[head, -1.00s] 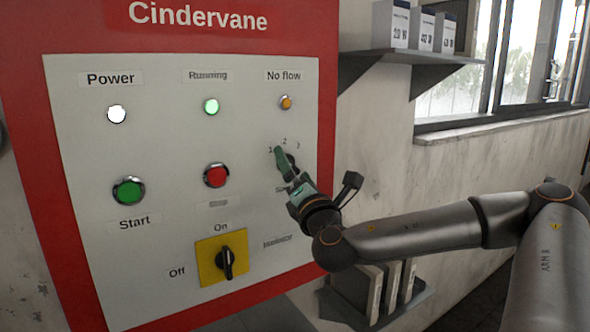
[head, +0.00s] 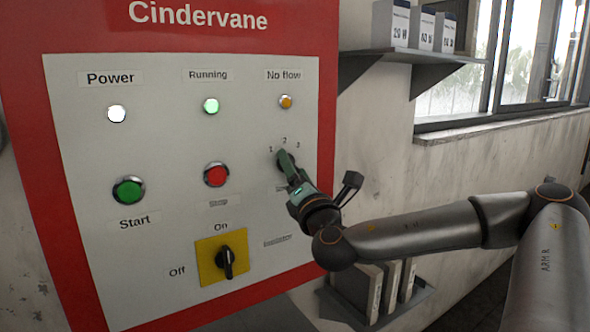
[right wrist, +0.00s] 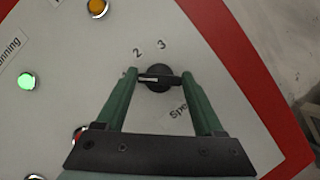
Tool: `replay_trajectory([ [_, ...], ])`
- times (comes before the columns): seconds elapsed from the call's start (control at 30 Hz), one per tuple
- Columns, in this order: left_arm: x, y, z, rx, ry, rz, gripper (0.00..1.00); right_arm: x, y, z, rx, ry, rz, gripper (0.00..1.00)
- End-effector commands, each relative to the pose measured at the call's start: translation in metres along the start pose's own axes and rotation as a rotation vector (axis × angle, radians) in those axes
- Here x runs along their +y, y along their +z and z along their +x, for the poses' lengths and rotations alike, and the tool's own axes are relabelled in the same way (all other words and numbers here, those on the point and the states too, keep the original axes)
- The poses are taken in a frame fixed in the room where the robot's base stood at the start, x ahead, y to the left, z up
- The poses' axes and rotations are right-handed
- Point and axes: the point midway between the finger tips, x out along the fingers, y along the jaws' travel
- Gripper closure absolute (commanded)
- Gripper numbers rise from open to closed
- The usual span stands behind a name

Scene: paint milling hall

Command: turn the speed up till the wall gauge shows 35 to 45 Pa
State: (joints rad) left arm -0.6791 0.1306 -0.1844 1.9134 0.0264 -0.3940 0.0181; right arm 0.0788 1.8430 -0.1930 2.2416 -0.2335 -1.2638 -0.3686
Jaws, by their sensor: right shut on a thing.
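The speed knob (right wrist: 158,78) is a round black dial with a bar grip and a white line. In the right wrist view, the line points left, below the mark 2 (right wrist: 137,53); the mark 3 (right wrist: 161,44) is above the knob. My right gripper (right wrist: 160,77) is shut on the knob, one green finger at each end of its bar. In the head view, my right gripper (head: 284,157) covers most of the knob, below the marks 1, 2 and 3. The wall gauge and my left gripper are not in view.
The white panel has a green Start button (head: 129,190), a red button (head: 216,175) and a black isolator handle (head: 226,263) upright at On. A shelf (head: 410,57) stands to the right.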

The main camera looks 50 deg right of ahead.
Motion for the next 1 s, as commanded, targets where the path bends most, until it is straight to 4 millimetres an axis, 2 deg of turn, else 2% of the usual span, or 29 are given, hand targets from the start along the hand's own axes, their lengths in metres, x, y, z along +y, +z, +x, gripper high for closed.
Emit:
replay_trajectory([
  [0.27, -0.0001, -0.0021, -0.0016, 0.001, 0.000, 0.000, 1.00, 0.0008, 0.0000, -0.0001, 0.002, -0.041, 0.102, 0.86],
  [1.0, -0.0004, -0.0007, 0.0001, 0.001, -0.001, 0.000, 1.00, 0.0026, 0.0012, 0.0004, -0.001, -0.254, 0.613, 0.86],
])
